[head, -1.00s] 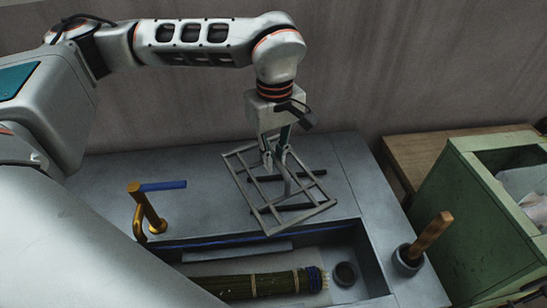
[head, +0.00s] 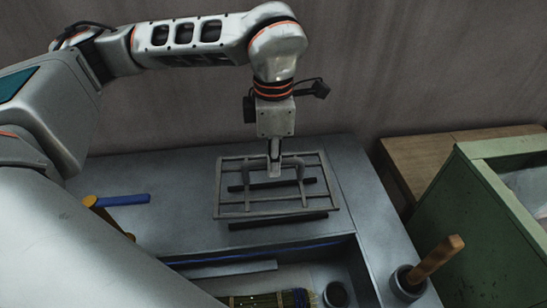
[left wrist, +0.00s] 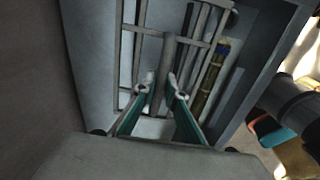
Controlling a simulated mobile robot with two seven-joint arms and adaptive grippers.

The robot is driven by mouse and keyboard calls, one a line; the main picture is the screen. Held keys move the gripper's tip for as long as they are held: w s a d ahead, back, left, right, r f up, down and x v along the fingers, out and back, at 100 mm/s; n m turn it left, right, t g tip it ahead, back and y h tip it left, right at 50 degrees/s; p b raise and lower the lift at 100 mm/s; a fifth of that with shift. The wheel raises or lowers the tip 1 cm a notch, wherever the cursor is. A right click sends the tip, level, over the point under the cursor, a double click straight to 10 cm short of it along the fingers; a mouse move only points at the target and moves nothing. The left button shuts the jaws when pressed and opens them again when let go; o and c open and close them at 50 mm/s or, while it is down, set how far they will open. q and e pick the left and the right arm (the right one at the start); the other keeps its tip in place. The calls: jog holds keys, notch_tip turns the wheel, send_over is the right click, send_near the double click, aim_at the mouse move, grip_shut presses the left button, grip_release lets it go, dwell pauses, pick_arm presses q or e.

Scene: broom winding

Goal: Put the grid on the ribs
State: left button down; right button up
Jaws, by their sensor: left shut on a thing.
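The grey metal grid (head: 247,190) hangs roughly level over the flat grey worktop. My left gripper (head: 274,170) points down and is shut on the grid's raised handle. In the left wrist view the two fingertips (left wrist: 160,84) sit on either side of the handle bar, and the grid (left wrist: 141,30) shows beyond them. Two dark ribs lie on the worktop under the grid. The near rib (head: 280,221) shows just below the grid's front edge; the far rib (head: 238,188) shows through the bars. A gap appears between grid and ribs, but its height is hard to tell. My right gripper is out of view.
In front is a sunken basin (head: 300,246) holding a bundled broom (head: 265,300) and a small dark cup (head: 337,294). A gold tap with a blue lever (head: 125,199) stands left. A pot with a wooden handle (head: 437,257) and a green bin (head: 490,215) are right.

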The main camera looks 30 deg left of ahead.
aim_at(276, 180)
pick_arm(q)
jog(key=shift+w+f+n, duration=0.1)
jog(key=shift+w+n, duration=0.05)
jog(key=shift+n, duration=0.25)
jog(key=shift+w+f, duration=0.4)
jog(key=shift+f+b, duration=0.9)
jog(key=shift+f, duration=0.15)
jog(key=shift+f+b, duration=1)
jog(key=shift+f, duration=1.25)
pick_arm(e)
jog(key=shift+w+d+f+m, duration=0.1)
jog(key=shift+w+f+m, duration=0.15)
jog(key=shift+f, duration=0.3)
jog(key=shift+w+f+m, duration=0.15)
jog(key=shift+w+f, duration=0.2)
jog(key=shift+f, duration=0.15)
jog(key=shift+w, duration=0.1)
pick_arm(q)
jog(key=c, duration=2)
grip_release()
jog(key=shift+d, duration=0.1)
